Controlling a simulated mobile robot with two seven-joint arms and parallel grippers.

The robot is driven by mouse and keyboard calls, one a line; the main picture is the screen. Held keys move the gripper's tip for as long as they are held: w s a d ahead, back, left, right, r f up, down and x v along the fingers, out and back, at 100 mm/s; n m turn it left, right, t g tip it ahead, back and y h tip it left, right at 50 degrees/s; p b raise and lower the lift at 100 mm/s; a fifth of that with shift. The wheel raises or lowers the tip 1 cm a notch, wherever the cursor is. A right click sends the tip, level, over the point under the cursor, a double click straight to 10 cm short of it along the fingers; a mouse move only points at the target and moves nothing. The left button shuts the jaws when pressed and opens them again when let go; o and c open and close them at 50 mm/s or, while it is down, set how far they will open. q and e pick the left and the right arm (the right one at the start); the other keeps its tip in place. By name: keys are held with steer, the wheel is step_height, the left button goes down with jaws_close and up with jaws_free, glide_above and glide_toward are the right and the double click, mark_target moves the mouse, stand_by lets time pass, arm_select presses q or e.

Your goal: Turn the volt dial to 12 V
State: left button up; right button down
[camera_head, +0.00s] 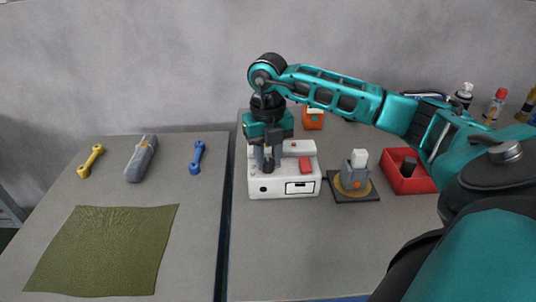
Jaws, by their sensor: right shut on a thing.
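A white power unit (283,190) stands on the right-hand table. My left gripper is not in view.
Right of the unit are a dark plate with a grey-and-orange device (355,179) and a red tray (409,184). An orange box (313,119) and bottles (495,106) stand behind.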

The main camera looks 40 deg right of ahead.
mark_target(268, 161)
stand_by(0.4)
steer(key=c, duration=0.8)
jaws_free()
step_height(268, 161, up, 13)
steer(key=shift+p, duration=0.55)
